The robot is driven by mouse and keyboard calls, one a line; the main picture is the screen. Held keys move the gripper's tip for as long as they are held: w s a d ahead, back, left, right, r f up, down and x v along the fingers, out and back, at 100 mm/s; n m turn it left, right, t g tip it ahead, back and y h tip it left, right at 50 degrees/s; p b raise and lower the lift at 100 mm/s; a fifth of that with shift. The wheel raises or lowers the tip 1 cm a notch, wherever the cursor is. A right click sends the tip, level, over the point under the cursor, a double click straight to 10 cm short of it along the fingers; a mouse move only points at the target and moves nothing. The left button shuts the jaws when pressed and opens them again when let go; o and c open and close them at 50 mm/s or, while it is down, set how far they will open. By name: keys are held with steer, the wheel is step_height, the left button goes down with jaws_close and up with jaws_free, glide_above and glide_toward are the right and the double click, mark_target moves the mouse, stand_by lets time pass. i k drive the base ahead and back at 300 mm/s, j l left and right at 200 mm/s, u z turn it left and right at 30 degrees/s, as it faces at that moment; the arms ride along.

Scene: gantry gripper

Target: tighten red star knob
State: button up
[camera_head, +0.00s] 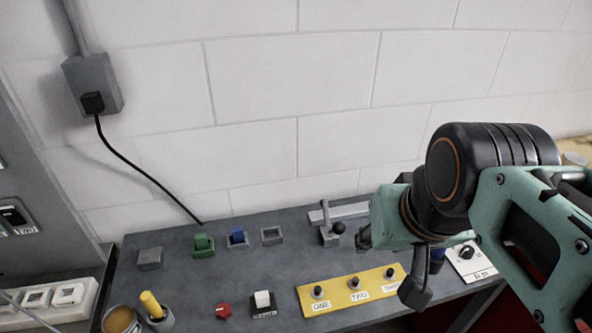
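The red star knob (223,311) sits on the grey bench top near its front edge, left of a small white block on a black base. It looks small, and its thread or stem is hidden beneath it. My gripper (415,291) hangs at the right, over the right end of the yellow panel, well apart from the knob. Its fingers are mostly hidden by my own wrist, so I cannot tell their opening. Nothing visible is held.
The yellow panel (352,291) with several black knobs lies right of the white block (262,299). A lever (332,233) stands behind. A can (121,321) and a yellow-handled tool (152,305) stand left. Green (203,244) and blue (237,237) parts sit behind. Bench space behind the knob is clear.

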mark_target(223, 311)
steer(key=k+j+u, duration=0.15)
steer(key=u, duration=0.35)
steer(key=k+j+u, duration=0.2)
steer(key=u, duration=0.25)
steer(key=i+l+u, duration=0.1)
steer(key=l+u, duration=0.15)
steer(key=i+l+u, duration=0.2)
steer(key=l, duration=0.1)
steer(key=l+z, duration=0.1)
steer(key=z, duration=0.4)
steer(key=i+l+z, duration=0.1)
steer(key=z, duration=0.35)
steer(key=u, duration=1.25)
